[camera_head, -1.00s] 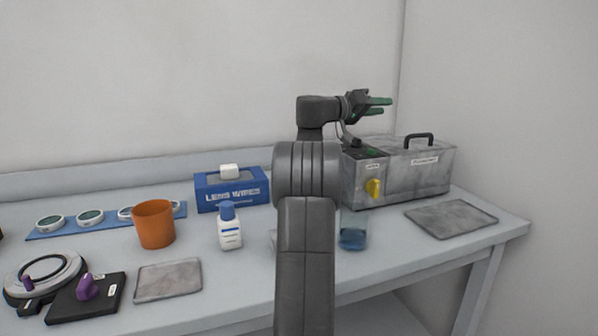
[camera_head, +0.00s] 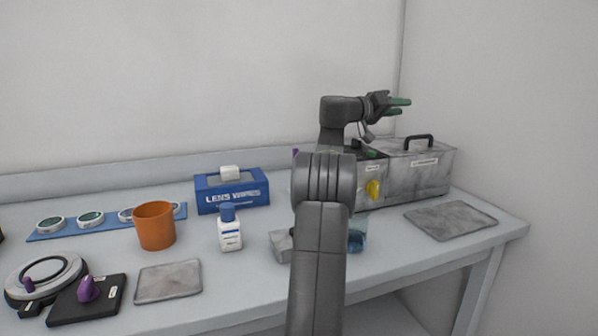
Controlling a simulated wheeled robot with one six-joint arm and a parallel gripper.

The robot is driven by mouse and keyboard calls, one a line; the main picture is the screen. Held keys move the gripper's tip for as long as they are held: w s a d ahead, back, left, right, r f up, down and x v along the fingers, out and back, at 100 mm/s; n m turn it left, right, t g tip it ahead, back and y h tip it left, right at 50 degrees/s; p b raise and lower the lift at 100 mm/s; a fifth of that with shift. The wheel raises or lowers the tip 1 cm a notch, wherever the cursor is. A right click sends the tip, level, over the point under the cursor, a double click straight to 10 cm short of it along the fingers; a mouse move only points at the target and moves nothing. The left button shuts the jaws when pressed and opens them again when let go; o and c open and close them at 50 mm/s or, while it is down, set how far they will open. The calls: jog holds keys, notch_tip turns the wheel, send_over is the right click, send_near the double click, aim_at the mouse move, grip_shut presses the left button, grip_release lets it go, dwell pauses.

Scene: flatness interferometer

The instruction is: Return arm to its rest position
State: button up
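My gripper (camera_head: 401,107) is raised above the grey metal box at the back right and points to the right. Its two green-tipped fingers are apart, with a gap between them and nothing visible in it. My arm rises from the bottom of the picture, right of the middle, and hides part of the table and the left side of the metal box (camera_head: 418,177). The box has a black handle on its lid and a yellow knob on its front.
On the table (camera_head: 225,275) stand an orange cup (camera_head: 154,226), a white bottle (camera_head: 230,233), a blue lens wipes box (camera_head: 232,195) and a blue strip with round optics (camera_head: 60,231). Grey pads (camera_head: 168,281) lie left and right (camera_head: 451,219). A blue object (camera_head: 357,236) is partly hidden behind my arm.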

jog(key=w+a+n+p, duration=0.4)
jog(key=w+n+p, duration=0.6)
jog(key=p, duration=2.2)
jog(key=shift+w+f+n, duration=0.2)
jog(key=shift+w+n, duration=0.1)
jog(key=shift+w, duration=0.95)
